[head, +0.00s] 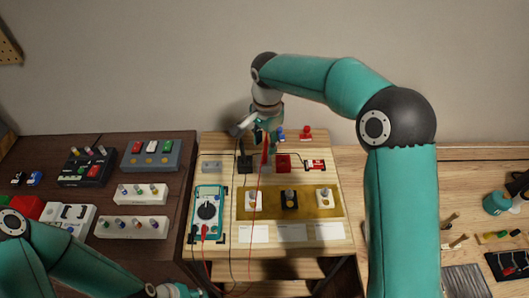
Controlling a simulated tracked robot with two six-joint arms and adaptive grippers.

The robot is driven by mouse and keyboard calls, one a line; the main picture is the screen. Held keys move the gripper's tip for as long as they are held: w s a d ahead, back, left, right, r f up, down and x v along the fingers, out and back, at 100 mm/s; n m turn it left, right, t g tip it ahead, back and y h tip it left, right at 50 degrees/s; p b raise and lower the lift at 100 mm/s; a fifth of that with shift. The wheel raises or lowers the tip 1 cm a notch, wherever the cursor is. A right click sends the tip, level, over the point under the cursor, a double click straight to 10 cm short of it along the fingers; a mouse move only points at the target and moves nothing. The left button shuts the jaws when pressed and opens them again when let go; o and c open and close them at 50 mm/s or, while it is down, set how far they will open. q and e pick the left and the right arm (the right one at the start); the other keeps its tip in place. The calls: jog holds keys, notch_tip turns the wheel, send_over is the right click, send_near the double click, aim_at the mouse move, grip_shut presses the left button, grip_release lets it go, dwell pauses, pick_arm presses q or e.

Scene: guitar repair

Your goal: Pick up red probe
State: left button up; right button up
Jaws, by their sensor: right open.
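The red probe (265,152) shows as a slim red shape near the back of the light wooden bench, just below my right gripper (264,136). A thin red lead hangs from it down the front of the bench. My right gripper is open and over the probe's upper end; I cannot tell whether they touch. The teal multimeter (208,212) lies at the bench's left side, with a red plug at its lower end. My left gripper (182,291) is at the bottom edge, partly cut off, and its fingers are unclear.
A yellow-brown mat (270,213) holds several switch parts. A red block (284,164) and a dark block (244,165) stand close to the probe. A dark table (180,188) with pedals and boxes is left. A wooden bench (400,163) with tools is right.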

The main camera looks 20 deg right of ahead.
aim_at(265, 162)
jog(key=f, duration=0.1)
jog(key=f+p, duration=0.1)
jog(key=f, duration=0.2)
jog(key=shift+w+d+f+p, duration=0.1)
jog(key=shift+w+f+p, duration=0.2)
jog(key=shift+p, duration=0.1)
jog(key=shift+f, duration=0.35)
grip_shut()
